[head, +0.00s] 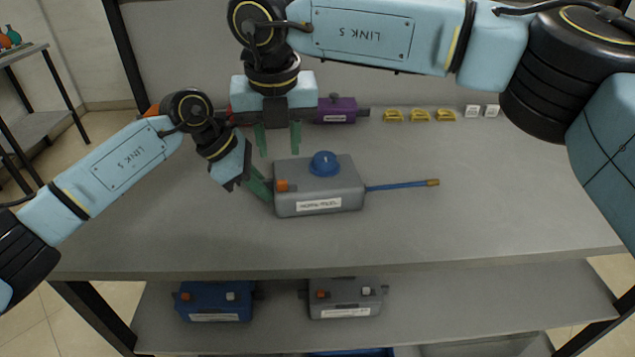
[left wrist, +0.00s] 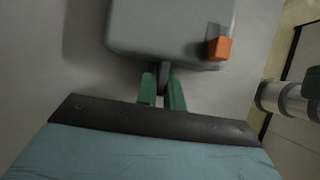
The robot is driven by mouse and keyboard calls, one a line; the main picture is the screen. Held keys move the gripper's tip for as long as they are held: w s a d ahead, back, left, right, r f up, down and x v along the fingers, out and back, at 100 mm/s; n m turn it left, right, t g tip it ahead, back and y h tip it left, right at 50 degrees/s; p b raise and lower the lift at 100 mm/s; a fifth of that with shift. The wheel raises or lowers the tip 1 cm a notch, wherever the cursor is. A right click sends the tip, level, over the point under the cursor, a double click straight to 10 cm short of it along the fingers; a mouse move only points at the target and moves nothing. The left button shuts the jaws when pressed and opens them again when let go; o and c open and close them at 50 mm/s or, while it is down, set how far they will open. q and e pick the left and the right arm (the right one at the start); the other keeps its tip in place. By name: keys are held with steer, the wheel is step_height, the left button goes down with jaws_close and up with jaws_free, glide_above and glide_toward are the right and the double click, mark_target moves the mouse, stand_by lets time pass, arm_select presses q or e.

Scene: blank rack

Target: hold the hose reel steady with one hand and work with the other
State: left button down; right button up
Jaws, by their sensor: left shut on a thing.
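The hose reel (head: 330,195) is a grey box with a blue knob (head: 324,163) on top, an orange block at its left and a label on its front. A blue hose (head: 400,187) with a brass-coloured tip sticks out to the right. My left gripper (head: 264,190) is at the reel's left side. In the left wrist view its green fingers (left wrist: 162,84) are shut on a small dark grey tab of the reel (left wrist: 165,30). My right gripper (head: 278,143) points down behind the reel's left end, fingers apart, with nothing seen between them.
A purple box (head: 337,108) stands at the back, partly behind my right gripper. The lower shelf holds a blue box (head: 215,300) and a grey box (head: 345,298). The front right tabletop is clear.

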arm_select(q)
steer(key=c, duration=1.5)
jaws_free()
steer(key=shift+o, duration=0.2)
steer(key=shift+r, duration=0.1)
